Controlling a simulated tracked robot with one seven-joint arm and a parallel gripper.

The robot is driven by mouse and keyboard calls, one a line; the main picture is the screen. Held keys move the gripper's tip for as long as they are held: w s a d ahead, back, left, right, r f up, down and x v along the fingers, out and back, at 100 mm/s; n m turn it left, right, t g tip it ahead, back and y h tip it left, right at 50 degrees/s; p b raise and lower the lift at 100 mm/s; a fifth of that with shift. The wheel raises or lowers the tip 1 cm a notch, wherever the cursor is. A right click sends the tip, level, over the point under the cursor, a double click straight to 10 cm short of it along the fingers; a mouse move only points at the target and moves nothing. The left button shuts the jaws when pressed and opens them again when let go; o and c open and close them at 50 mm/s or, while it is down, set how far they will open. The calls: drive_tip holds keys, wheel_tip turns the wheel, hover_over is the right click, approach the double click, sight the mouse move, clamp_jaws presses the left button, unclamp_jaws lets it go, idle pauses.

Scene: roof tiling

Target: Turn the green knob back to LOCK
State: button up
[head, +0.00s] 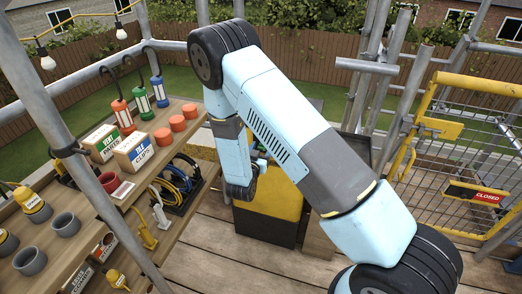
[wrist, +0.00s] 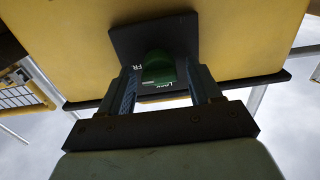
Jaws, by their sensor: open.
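The green knob (wrist: 158,68) sits on a dark plate (wrist: 150,38) fixed to a yellow panel (wrist: 50,35) in the wrist view. The word LOCK shows below the knob, and a partly hidden label starting FR shows to its left. My gripper (wrist: 163,78) is open, with one finger on each side of the knob; I cannot tell whether they touch it. Which label the knob points to is unclear.
A wooden shelf (head: 150,185) on the left holds lanterns, boxes, pots and cable coils. Scaffold poles (head: 385,90) and a yellow gate (head: 465,190) with a CLOSED sign stand on the right. Wooden decking (head: 215,262) is open in front of the box.

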drive_tip(key=c, duration=1)
drive_tip(key=shift+a+n, duration=0.1)
drive_tip(key=shift+n, duration=0.2)
drive_tip(key=n, duration=0.4)
drive_tip(key=shift+a+n, duration=0.1)
drive_tip(key=shift+n, duration=0.2)
drive_tip(key=n, duration=0.4)
drive_tip(key=shift+a, duration=0.1)
drive_tip(key=n, duration=0.5)
drive_tip(key=shift+a+f, duration=0.1)
drive_tip(key=shift+f, duration=0.05)
drive_tip(key=shift+f+n, duration=0.1)
drive_tip(key=shift+n, duration=1.8)
drive_tip(key=shift+a, duration=0.1)
